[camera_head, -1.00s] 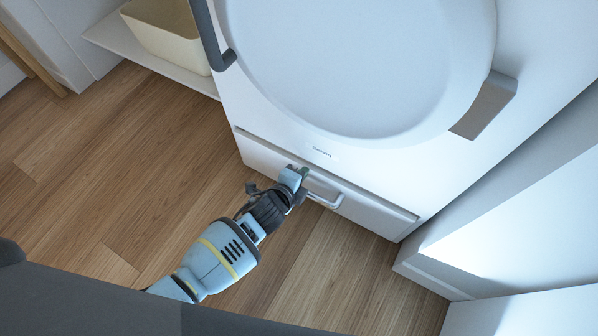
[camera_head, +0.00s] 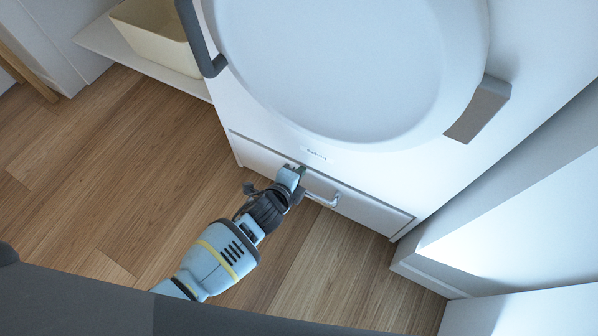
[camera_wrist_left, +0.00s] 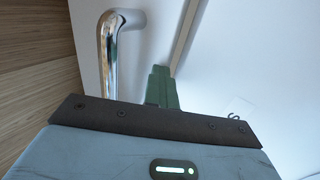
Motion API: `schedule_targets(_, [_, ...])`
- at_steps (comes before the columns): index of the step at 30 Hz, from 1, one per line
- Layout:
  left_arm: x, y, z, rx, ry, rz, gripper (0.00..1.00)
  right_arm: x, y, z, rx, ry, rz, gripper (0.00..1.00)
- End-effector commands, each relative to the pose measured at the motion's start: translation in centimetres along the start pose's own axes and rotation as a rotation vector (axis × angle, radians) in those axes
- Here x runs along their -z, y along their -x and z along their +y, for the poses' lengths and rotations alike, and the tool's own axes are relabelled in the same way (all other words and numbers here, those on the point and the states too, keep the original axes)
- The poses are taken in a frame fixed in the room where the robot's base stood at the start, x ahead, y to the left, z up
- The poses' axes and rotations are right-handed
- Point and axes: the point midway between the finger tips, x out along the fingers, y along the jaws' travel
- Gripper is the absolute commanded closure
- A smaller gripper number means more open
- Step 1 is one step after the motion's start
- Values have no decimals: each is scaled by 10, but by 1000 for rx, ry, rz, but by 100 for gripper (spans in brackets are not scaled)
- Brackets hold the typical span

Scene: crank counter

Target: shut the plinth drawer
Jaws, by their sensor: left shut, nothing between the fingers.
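The plinth drawer (camera_head: 366,208) is the low white panel at the foot of the white round-doored machine. Its front looks flush or nearly flush, with a thin seam along its top edge. Its bar handle (camera_head: 325,201) also shows as a chrome bar in the left wrist view (camera_wrist_left: 110,50). My left gripper (camera_head: 301,173) is shut and empty, its tips at the drawer front beside the handle and close under the top seam. In the left wrist view its green fingers (camera_wrist_left: 161,87) point at the white front; whether they touch it I cannot tell. My right gripper is out of view.
The machine's large round door (camera_head: 335,65) sits above the drawer, with a grey protruding piece (camera_head: 478,108) at its right. A cream bin (camera_head: 155,38) stands on a low shelf at upper left. White cabinetry (camera_head: 520,205) stands at right. The wooden floor (camera_head: 110,170) is clear.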

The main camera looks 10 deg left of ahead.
Motion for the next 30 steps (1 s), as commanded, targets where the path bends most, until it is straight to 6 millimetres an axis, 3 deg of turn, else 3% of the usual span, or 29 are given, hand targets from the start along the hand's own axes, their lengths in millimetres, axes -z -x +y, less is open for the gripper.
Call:
schedule_targets(18, [0,66,-2,4,0,1,100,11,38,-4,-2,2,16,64])
schedule_targets(30, [0,78,0,4,-1,1,100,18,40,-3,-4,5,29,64])
